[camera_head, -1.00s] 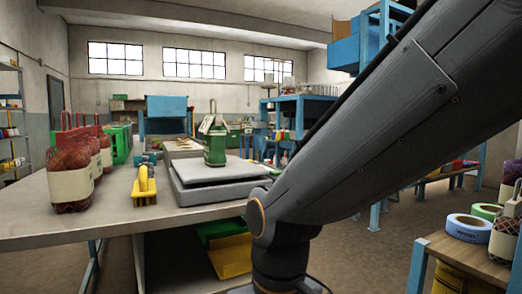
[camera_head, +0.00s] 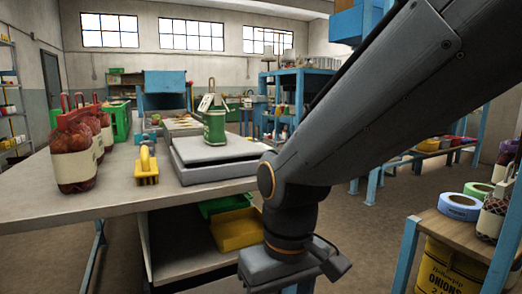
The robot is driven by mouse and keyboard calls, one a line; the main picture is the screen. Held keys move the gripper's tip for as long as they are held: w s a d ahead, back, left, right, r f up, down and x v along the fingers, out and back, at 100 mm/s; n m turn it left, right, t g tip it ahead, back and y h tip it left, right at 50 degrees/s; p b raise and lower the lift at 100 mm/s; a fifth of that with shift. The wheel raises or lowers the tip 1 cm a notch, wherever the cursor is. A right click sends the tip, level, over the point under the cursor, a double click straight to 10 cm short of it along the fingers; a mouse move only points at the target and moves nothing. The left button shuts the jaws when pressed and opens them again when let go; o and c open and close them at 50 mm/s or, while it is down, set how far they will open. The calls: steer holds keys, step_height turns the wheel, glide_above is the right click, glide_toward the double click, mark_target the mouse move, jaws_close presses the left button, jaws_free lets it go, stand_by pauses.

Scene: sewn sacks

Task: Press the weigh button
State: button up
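A grey bench scale (camera_head: 215,173) with a flat pale plate (camera_head: 222,149) rests on the worktable. No weigh button can be made out on it; my arm (camera_head: 360,95) covers part of its right side. A green container (camera_head: 214,127) with a white tag and a thin handle shows at the scale's rear edge; I cannot tell whether it stands on the plate or behind it. My arm runs from the upper right down to a joint beside the scale. My gripper's fingers do not show.
On the worktable (camera_head: 110,200) are a yellow-handled tool (camera_head: 147,168) and several red net sacks (camera_head: 74,155). Green and yellow bins (camera_head: 236,230) sit below. A side bench (camera_head: 440,226) at right holds tape rolls (camera_head: 460,206). Floor is open between them.

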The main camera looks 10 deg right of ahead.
jaws_close()
stand_by(1.4)
